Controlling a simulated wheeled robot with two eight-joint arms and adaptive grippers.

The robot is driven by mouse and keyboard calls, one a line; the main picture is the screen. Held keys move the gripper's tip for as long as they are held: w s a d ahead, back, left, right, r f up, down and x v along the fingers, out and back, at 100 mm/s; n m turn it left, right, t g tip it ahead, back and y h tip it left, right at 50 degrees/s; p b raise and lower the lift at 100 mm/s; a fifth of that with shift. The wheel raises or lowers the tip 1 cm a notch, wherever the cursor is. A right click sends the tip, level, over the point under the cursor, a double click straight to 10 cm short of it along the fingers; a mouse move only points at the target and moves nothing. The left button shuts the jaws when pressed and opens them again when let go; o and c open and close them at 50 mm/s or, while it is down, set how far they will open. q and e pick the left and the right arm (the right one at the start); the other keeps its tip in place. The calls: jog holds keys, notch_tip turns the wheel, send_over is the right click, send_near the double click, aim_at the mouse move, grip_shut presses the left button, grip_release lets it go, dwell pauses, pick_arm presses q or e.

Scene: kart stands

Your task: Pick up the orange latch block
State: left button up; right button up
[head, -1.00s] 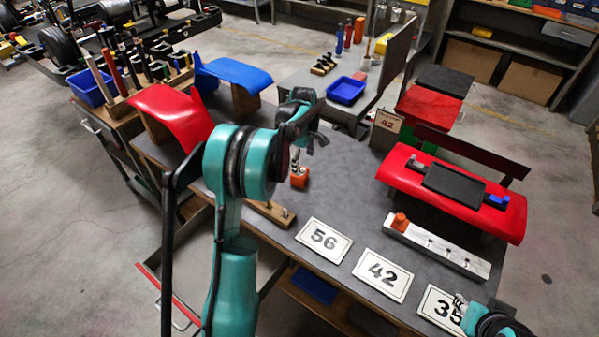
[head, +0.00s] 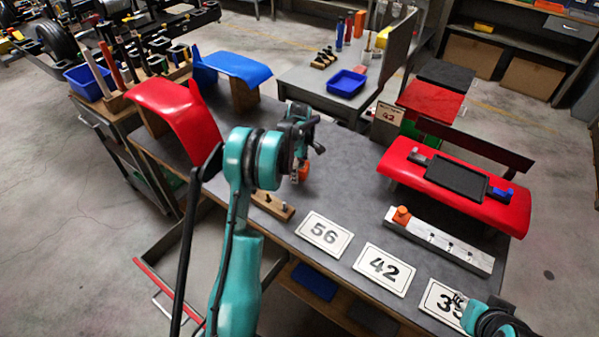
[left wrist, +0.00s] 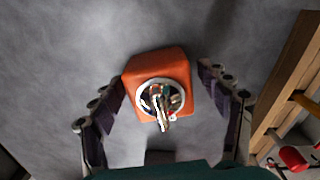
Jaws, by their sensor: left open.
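An orange block (head: 305,172) stands on the grey bench top, partly hidden by my left gripper (head: 302,152) in the head view. In the left wrist view the orange block (left wrist: 135,85) has a silver ring and a shiny metal post on its top. My left gripper (left wrist: 165,88) is open, with one finger on each side of the block and visible gaps between. A second orange piece (head: 402,215) sits at the left end of a silver rail (head: 440,245). Part of my right arm's end (head: 492,320) shows at the bottom right; its fingers are not clear.
A wooden strip with pegs (head: 272,206) lies near the block. Number cards 56 (head: 324,233), 42 (head: 384,269) and a partly covered third lie along the front edge. A red panel with a black tray (head: 457,177) stands right; red (head: 172,105) and blue (head: 232,68) panels stand left.

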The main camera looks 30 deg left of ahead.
pick_arm(q)
jog(key=shift+r, duration=0.1)
jog(key=c, duration=1.4)
jog(key=shift+r, duration=0.15)
